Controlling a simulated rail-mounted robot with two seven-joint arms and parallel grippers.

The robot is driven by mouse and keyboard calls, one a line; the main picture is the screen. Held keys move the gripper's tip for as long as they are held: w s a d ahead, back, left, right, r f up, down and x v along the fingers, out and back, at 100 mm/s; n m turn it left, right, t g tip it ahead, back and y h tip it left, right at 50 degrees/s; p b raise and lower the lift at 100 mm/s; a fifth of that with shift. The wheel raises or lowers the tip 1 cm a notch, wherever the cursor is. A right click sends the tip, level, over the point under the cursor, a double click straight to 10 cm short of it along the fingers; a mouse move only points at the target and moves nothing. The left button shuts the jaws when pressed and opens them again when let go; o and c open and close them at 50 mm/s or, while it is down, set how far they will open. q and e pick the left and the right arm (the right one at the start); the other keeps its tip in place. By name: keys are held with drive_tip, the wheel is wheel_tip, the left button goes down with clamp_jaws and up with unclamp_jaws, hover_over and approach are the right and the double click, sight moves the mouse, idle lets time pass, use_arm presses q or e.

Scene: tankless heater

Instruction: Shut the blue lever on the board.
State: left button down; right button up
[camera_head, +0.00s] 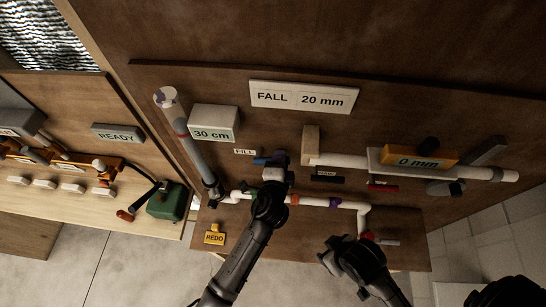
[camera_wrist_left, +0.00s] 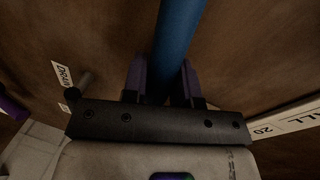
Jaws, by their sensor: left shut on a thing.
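The blue lever (camera_head: 261,161) is on the brown board, just below the small FILL label. In the left wrist view the blue lever (camera_wrist_left: 180,45) is a long blue bar running up between the two purple-grey fingers. My left gripper (camera_head: 280,160) is shut on the blue lever, and its wrist hides part of the white pipe behind it. The left gripper also shows in the left wrist view (camera_wrist_left: 163,78). My right gripper (camera_head: 338,250) is lower right, near the red-ended bottom of the pipe; its fingers are too dark to read.
A grey tube (camera_head: 188,145) and a 30 cm block (camera_head: 214,122) stand left of the lever. A black lever (camera_head: 326,179) and a red lever (camera_head: 382,187) are to its right. A FALL 20 mm sign (camera_head: 304,97) is above. A REDO block (camera_head: 215,236) is below left.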

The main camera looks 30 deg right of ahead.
use_arm(q)
drive_tip(key=shift+d+f+m, duration=0.1)
drive_tip(key=shift+f+m, duration=0.6)
drive_tip(key=shift+m, duration=0.1)
drive_tip(key=shift+f+t+y, duration=0.15)
drive_tip(key=shift+t+y, duration=0.15)
drive_tip(key=shift+y, duration=0.1)
drive_tip(key=shift+f+m, duration=0.1)
drive_tip(key=shift+m, duration=0.2)
drive_tip(key=c, duration=0.9)
unclamp_jaws()
drive_tip(key=shift+s, duration=0.1)
drive_tip(key=b+v, duration=0.1)
drive_tip(key=v, duration=1.2)
drive_tip(key=shift+s+a, duration=0.25)
drive_tip(key=shift+a, duration=0.05)
